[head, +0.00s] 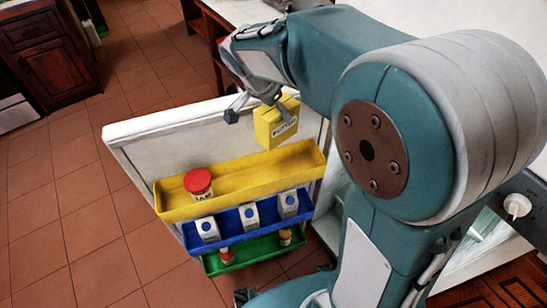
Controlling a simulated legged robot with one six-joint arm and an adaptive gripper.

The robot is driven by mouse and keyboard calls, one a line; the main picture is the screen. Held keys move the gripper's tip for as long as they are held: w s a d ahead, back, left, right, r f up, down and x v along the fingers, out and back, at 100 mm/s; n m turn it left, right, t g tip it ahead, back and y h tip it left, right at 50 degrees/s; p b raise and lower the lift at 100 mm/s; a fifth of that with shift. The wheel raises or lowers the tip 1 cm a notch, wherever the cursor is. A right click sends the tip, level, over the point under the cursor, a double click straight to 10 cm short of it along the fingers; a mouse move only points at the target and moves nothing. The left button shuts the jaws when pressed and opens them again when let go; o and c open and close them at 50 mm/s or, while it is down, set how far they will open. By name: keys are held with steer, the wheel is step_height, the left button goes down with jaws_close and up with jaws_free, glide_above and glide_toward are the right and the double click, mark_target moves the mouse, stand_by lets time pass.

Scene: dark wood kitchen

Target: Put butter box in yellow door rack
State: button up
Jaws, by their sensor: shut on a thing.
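The butter box (270,128) is a yellow carton with a dark label on its front. My gripper (252,108) is shut on it and holds it upright above the yellow door rack (240,180). The box is over the right half of the rack and appears clear of it. The yellow rack is the top one on the open white fridge door (135,145). A jar with a red lid (198,182) stands in its left part. The rest of the yellow rack looks empty.
A blue rack (232,228) below holds several small white cartons. A green rack (250,253) at the bottom holds small jars at its left and right ends. Tiled floor (65,215) lies open left of the door. A pale counter (245,12) is behind my arm.

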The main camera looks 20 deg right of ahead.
steer(key=f, duration=1.8)
steer(key=shift+a, duration=0.25)
steer(key=o, duration=1.2)
steer(key=shift+c, duration=0.2)
